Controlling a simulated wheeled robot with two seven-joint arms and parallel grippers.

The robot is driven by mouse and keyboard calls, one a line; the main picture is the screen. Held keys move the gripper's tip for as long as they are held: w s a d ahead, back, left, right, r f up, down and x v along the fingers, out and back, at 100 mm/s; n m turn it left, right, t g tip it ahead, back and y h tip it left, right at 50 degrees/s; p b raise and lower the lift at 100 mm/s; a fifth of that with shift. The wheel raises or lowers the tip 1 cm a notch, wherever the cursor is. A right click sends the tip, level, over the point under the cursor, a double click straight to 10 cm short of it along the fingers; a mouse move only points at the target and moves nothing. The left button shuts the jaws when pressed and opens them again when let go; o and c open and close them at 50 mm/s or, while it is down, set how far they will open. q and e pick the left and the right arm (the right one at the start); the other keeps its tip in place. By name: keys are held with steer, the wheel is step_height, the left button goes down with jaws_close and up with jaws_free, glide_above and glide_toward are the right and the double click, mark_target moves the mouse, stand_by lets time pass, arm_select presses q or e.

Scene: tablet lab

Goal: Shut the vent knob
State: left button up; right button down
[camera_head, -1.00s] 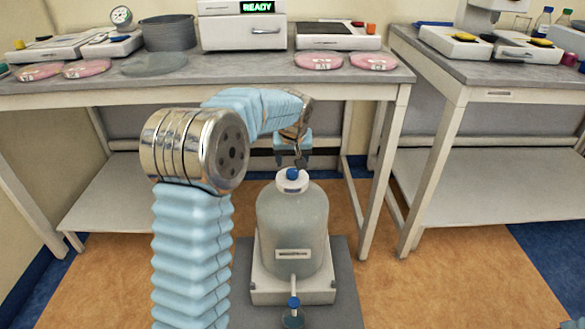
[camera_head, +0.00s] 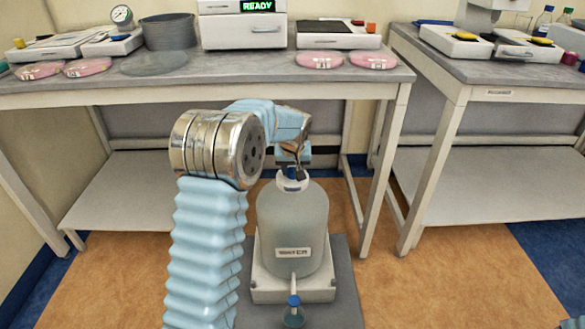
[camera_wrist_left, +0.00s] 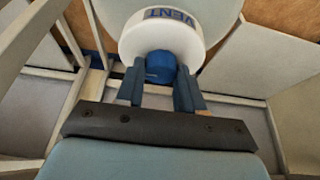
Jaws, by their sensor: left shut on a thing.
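The blue vent knob (camera_wrist_left: 160,66) sits on a white cap marked VENT (camera_wrist_left: 160,32) in the left wrist view. In the head view the white cap (camera_head: 292,184) is on top of a large translucent carboy (camera_head: 292,225) labelled WATER. My left gripper (camera_head: 292,172) is over the cap and shut on the knob. In the left wrist view its two blue fingers (camera_wrist_left: 160,82) stand on either side of the knob. In the head view the fingers mostly hide the knob. My right gripper is not in view.
The carboy stands on a white base (camera_head: 290,290) on a grey mat (camera_head: 345,300). A bench (camera_head: 230,72) with pink dishes and instruments is behind, and another bench (camera_head: 475,72) is at right.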

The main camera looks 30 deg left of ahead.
arm_select(q)
steer(key=shift+c, duration=0.6)
steer(key=shift+m, duration=0.3)
steer(key=m+h, duration=0.1)
steer(key=m, duration=0.1)
steer(key=shift+a+m+t+b, duration=0.15)
steer(key=shift+m+t+b, duration=0.15)
steer(key=shift+m+b, duration=0.1)
steer(key=m+h, duration=0.2)
steer(key=m, duration=0.3)
steer(key=shift+a+m, duration=0.15)
steer(key=shift+m, duration=0.15)
steer(key=m+h, duration=0.2)
steer(key=m, duration=0.2)
steer(key=shift+a, duration=0.1)
steer(key=m+g, duration=0.1)
steer(key=m, duration=0.1)
steer(key=m+h, duration=0.1)
steer(key=m, duration=0.1)
steer(key=shift+w+m+g+p, duration=0.1)
steer(key=shift+m+g+p, duration=0.2)
steer(key=shift+g+p, duration=0.1)
